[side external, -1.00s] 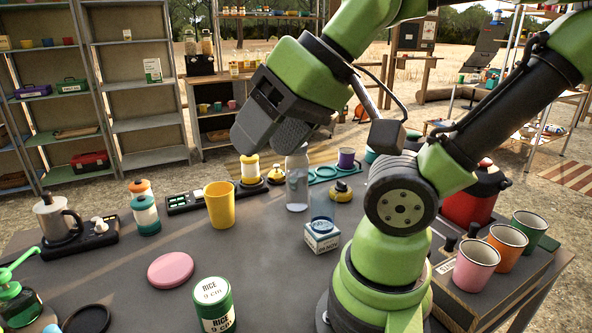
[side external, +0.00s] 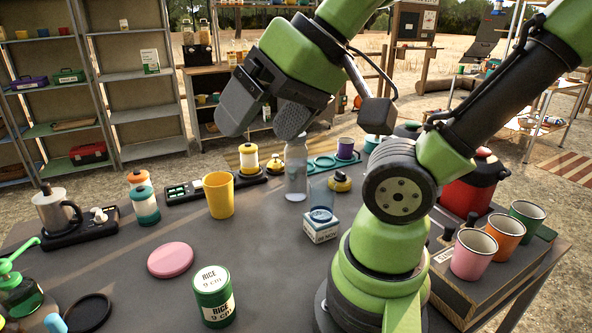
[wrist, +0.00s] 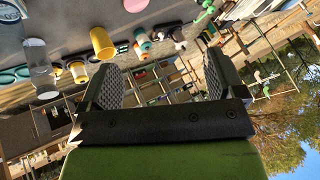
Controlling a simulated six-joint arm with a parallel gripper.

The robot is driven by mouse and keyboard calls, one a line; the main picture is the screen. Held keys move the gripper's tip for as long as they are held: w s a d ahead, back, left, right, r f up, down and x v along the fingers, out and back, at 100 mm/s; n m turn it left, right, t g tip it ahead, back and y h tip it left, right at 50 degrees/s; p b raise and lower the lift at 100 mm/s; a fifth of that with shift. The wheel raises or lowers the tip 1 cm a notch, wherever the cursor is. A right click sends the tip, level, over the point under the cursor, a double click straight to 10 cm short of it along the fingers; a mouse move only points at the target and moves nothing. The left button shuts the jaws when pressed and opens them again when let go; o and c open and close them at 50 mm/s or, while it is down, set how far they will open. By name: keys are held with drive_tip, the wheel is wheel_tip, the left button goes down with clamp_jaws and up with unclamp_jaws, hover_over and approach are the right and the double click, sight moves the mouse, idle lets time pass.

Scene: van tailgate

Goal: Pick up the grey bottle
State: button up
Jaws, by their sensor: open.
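The grey bottle (side external: 296,172) is a see-through grey bottle standing upright near the middle of the dark table, and its top is close below my gripper in the picture. It also shows in the wrist view (wrist: 40,72), at the left, outside the space between the fingers. My gripper (side external: 265,116) is open and empty, held above the table. In the wrist view its two padded fingers (wrist: 162,82) are spread apart with nothing between them.
A yellow cup (side external: 219,196) stands left of the bottle. A glass on a small white-and-blue box (side external: 321,229) stands in front of it. A yellow-topped jar (side external: 249,160) and teal rings (side external: 322,162) are close by. Bare table lies around the pink disc (side external: 170,260).

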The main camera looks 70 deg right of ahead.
drive_tip(key=w+d+r+m+g+h, duration=0.2)
drive_tip(key=w+d+m, duration=0.4)
drive_tip(key=m+g, duration=0.5)
drive_tip(key=m, duration=1.5)
approach(296, 140)
drive_tip(key=shift+w+d+f, duration=0.3)
drive_tip(key=shift+d+f, duration=0.15)
drive_tip(key=shift+d, duration=0.1)
drive_tip(key=shift+w+d+f, duration=0.35)
drive_tip(key=shift+d+f, duration=0.1)
drive_tip(key=shift+d, duration=0.05)
wheel_tip(296, 140, down, 3)
drive_tip(key=shift+f, duration=0.25)
drive_tip(key=shift+s+d+f, duration=0.1)
drive_tip(key=shift+d+f, duration=0.05)
drive_tip(key=shift+f, duration=2.85)
drive_tip(key=shift+r, duration=0.1)
drive_tip(key=c, duration=1.5)
